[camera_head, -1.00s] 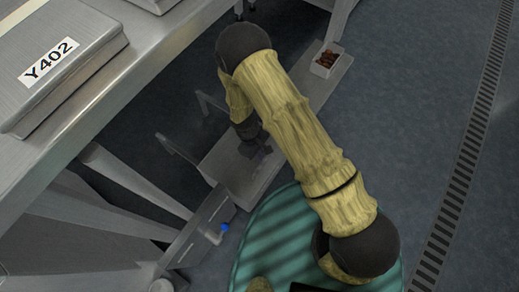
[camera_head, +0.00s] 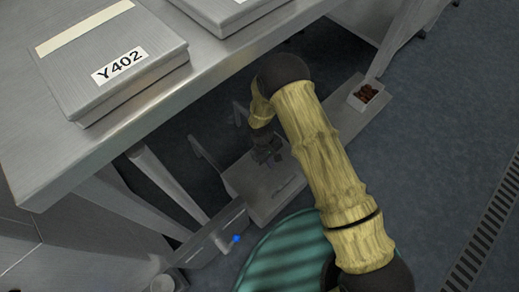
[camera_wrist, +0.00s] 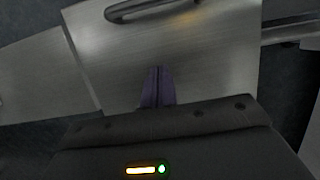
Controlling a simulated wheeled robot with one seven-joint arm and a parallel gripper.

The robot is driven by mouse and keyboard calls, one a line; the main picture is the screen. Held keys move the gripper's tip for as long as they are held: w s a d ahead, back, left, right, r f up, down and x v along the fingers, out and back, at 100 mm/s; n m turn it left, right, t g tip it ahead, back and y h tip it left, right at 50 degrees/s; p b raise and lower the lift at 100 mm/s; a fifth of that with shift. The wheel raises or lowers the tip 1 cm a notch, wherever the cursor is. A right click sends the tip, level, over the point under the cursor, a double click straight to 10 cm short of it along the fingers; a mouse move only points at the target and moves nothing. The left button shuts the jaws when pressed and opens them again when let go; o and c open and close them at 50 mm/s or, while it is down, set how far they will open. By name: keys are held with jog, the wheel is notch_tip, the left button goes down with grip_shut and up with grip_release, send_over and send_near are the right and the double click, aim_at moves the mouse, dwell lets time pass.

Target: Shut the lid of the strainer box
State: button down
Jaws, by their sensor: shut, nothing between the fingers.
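The strainer box appears to be the low metal box (camera_head: 214,236) under the table edge. Its lid seems to be the flat grey metal plate (camera_head: 262,200) with a bar handle (camera_head: 284,187). I cannot tell from the head view whether the lid is fully down. My gripper (camera_head: 272,158) is at the far part of this plate, partly hidden by my wrist. In the wrist view my gripper (camera_wrist: 158,88) shows its dark fingers together and empty in front of the plate (camera_wrist: 205,60). The handle (camera_wrist: 155,10) is beyond the fingertips. Contact cannot be judged.
A steel table (camera_head: 75,165) with a case labelled Y402 (camera_head: 105,50) overhangs at the left. A blue-tipped valve handle (camera_head: 235,239) sticks out at the box's near side. Open floor lies right.

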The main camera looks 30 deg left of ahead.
jog(key=shift+w+a+p, duration=0.15)
jog(key=shift+w+a, duration=0.2)
jog(key=shift+a, duration=0.6)
jog(key=shift+w+a+p, duration=0.1)
jog(key=shift+w+a, duration=0.25)
jog(key=shift+a, duration=0.55)
jog(key=shift+w+a+p, duration=0.15)
jog(key=shift+w+a, duration=0.2)
jog(key=shift+a, duration=0.6)
jog(key=shift+w, duration=0.1)
